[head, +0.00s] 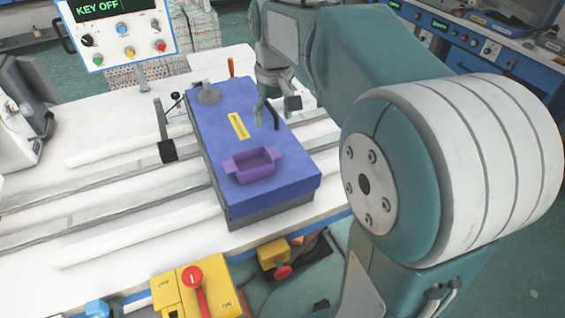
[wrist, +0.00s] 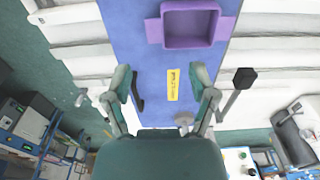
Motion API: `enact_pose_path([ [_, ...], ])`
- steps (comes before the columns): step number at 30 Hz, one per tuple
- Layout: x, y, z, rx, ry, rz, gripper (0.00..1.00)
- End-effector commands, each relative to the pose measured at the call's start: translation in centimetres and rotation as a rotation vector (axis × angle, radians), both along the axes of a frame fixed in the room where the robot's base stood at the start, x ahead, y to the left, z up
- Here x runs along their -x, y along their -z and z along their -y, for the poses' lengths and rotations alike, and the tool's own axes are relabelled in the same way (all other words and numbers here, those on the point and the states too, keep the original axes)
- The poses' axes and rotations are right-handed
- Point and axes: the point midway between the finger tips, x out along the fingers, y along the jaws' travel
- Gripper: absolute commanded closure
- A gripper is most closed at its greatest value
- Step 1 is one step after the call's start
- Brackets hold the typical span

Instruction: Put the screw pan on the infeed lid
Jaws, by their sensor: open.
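The purple screw pan (head: 251,166), a small open tray with a tab on each side, sits on the near part of the blue infeed lid (head: 205,140). In the wrist view the pan (wrist: 190,25) is at the top of the picture, upright on the lid (wrist: 125,40), and looks empty. My gripper (head: 277,106) is over the far right part of the lid, apart from the pan. In the wrist view my gripper (wrist: 161,80) is open, with nothing held between its fingers. The undersides of the pan and lid are hidden.
A yellow label (head: 238,125) and a grey knob (head: 208,93) are on the lid. A dark curved handle (wrist: 137,92) is close to the left finger. A black-ended lever (head: 167,150) stands left of the lid. White rails cross the table. A control panel (head: 118,30) stands behind.

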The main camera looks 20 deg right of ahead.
Motion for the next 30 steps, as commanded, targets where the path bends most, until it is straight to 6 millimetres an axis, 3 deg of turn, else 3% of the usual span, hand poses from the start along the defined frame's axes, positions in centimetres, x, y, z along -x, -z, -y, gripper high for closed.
enact_pose_path([
  [3, 3.7, -0.9, -1.4, 0.010, -0.002, 0.080, 0.26],
  [8, 8.4, -0.7, -3.0, 0.018, -0.001, 0.185, 0.26],
  [18, 17.1, 2.5, -5.1, 0.013, 0.000, 0.395, 0.26],
  [22, 18.6, 3.7, -5.3, 0.009, 0.001, 0.435, 0.26],
  [30, 18.9, 4.0, -5.4, 0.008, 0.002, 0.446, 0.26],
])
